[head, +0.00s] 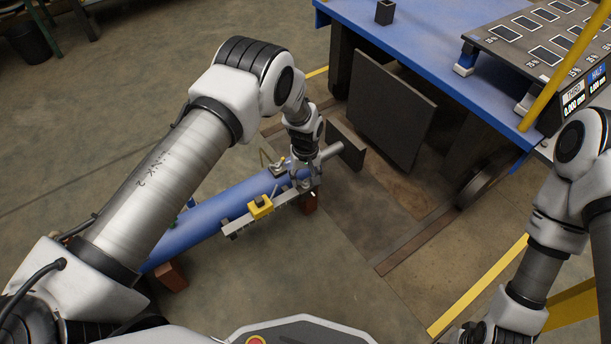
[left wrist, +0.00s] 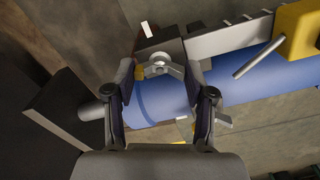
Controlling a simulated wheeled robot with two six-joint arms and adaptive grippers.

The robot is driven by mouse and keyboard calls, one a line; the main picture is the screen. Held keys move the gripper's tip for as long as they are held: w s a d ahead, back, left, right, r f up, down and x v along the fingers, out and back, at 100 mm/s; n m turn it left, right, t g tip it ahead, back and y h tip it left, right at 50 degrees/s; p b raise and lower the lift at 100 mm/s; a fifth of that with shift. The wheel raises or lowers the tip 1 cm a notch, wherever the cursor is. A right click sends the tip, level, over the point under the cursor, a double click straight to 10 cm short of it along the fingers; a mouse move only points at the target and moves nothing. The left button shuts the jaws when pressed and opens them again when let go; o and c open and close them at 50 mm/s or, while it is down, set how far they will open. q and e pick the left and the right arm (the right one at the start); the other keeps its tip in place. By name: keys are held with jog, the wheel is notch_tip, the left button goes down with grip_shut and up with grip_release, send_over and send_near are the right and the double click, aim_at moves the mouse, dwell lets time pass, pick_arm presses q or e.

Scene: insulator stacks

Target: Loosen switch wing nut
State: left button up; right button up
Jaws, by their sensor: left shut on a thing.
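The silver wing nut (left wrist: 158,66) sits on a dark bracket at the end of a grey rail (left wrist: 228,40) that runs along a blue cylinder (left wrist: 150,103). My left gripper (left wrist: 160,72) has one finger on each side of the wing nut and is shut on it. In the head view my left gripper (head: 303,178) is at the cylinder's far end and hides the nut. A yellow block (head: 261,206) sits on the rail; in the left wrist view the yellow block (left wrist: 298,32) has a thin metal rod (left wrist: 258,60) beside it.
The blue cylinder (head: 215,212) lies low on reddish blocks (head: 172,276). A grey rod (head: 330,152) extends from its far end toward a dark plate (head: 345,145). A blue table (head: 430,35) with a display stands at the back right. Floor in front of the cylinder is clear.

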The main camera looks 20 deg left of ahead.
aim_at(305, 179)
pick_arm(q)
jog(key=n, duration=0.5)
dwell(0.5)
jog(key=o, duration=1.2)
jog(key=shift+f, duration=0.1)
jog(key=shift+c, duration=0.2)
notch_tip(305, 179, up, 12)
